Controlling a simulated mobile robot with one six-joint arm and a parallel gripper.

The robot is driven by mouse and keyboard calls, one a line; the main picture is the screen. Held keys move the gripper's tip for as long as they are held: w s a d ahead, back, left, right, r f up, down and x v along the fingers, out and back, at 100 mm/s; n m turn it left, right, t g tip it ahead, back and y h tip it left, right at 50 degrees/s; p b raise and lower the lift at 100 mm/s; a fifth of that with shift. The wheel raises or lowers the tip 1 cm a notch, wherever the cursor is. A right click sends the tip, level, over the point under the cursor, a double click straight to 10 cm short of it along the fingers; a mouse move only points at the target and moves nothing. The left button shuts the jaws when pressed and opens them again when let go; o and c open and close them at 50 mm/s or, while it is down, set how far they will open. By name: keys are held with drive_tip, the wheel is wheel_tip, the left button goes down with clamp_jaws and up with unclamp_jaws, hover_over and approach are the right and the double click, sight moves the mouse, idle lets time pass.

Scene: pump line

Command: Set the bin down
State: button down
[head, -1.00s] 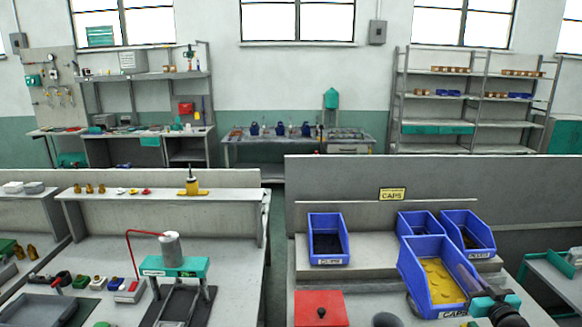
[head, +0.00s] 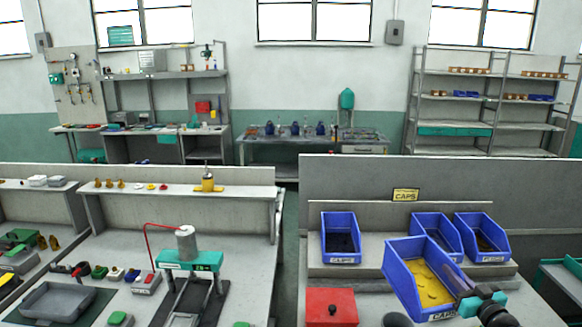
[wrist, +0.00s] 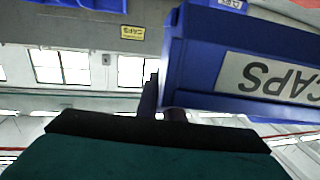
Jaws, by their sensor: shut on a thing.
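The held blue bin (head: 398,262) is full of yellow caps (head: 432,284) and carries a CAPS label on its front. My gripper (head: 468,297) is shut on this bin at its right side, and the bin is tilted in the head view. In the wrist view the bin's blue wall (wrist: 210,60) and upside-down CAPS label fill the upper right. Whether the bin touches the surface below cannot be told. Behind it, a ledge under a yellow CAPS sign (head: 405,195) holds a blue bin with dark contents (head: 341,240) at left and two more blue bins (head: 481,238) at right.
A red box (head: 331,307) with a dark knob stands on the bench left of the held bin. An aisle separates this bench from the left bench, which holds a teal press (head: 190,262) and a grey tray (head: 58,302). A grey panel (head: 380,172) rises behind the ledge.

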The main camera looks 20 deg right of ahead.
drive_tip(key=w+a+n+y, duration=0.1)
drive_tip(key=w+a, duration=0.1)
drive_tip(key=a, duration=0.1)
drive_tip(key=w+a+n+y, duration=0.1)
drive_tip(key=w+a+y, duration=0.1)
drive_tip(key=a, duration=0.2)
drive_tip(key=w+a+f+n+y, duration=0.1)
drive_tip(key=w+a, duration=0.2)
drive_tip(key=shift+a, duration=0.4)
drive_tip(key=w+a+f+n+g+y, duration=0.1)
drive_tip(key=w+a+n+g+y, duration=0.2)
drive_tip(key=a, duration=0.9)
drive_tip(key=w+a+f+n+g+y, duration=0.1)
drive_tip(key=a+n+g+y, duration=0.3)
drive_tip(key=a, duration=0.9)
drive_tip(key=w+a+f+n+y, duration=0.1)
drive_tip(key=w+a+n+y, duration=0.15)
drive_tip(key=a+y, duration=0.65)
drive_tip(key=a+f+h+b, duration=0.3)
drive_tip(key=f+b, duration=0.8)
drive_tip(key=shift+a, duration=0.55)
